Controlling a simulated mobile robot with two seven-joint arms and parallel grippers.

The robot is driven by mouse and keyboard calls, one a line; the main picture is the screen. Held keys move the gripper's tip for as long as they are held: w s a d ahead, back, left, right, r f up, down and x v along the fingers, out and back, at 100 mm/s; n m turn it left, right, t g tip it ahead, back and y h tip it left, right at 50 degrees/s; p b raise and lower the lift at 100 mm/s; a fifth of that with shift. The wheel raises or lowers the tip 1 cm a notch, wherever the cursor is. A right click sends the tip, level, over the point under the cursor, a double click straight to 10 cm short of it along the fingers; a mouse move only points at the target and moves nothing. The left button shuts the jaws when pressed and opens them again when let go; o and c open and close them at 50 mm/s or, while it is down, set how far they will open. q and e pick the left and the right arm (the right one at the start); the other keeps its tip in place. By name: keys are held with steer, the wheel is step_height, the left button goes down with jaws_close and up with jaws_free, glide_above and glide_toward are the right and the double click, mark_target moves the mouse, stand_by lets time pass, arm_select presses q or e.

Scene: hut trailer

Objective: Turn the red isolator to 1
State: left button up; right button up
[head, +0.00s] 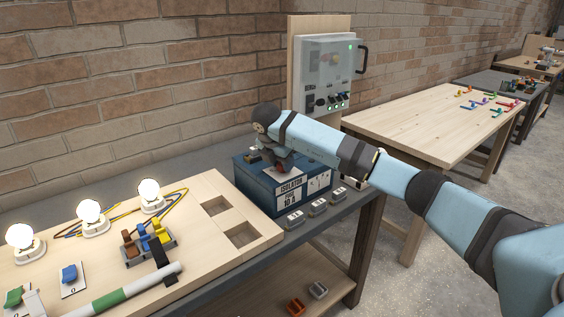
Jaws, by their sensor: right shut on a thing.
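The isolator box (254,187) is a dark blue case marked "ISOLATOR" and "10 A", standing on the dark grey bench. On its top a small part of the red isolator handle (254,158) shows; the rest is hidden behind my gripper and arm. My right gripper (272,163) reaches down onto the box top and is shut on the red handle. The handle's angle and the position marks around it cannot be read from here. My left gripper is not in view.
Several small grey blocks (318,207) stand before the box. At left a wooden board (220,262) carries lit bulbs (90,212), coloured levers (150,242) and a green-white cylinder (125,289). Behind, a grey control panel (330,75) stands near the brick wall. A wooden table (420,125) is at right.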

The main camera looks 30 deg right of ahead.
steer(key=shift+r, duration=0.1)
steer(key=o, duration=0.9)
steer(key=shift+o, duration=0.2)
arm_select(q)
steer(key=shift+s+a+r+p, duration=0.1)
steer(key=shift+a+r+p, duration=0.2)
steer(key=shift+p, duration=0.75)
arm_select(e)
steer(key=v, duration=1.3)
steer(key=shift+r, duration=0.35)
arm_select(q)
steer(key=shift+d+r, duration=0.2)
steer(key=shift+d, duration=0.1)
arm_select(e)
steer(key=shift+s+a, duration=0.1)
steer(key=shift+s+f, duration=0.1)
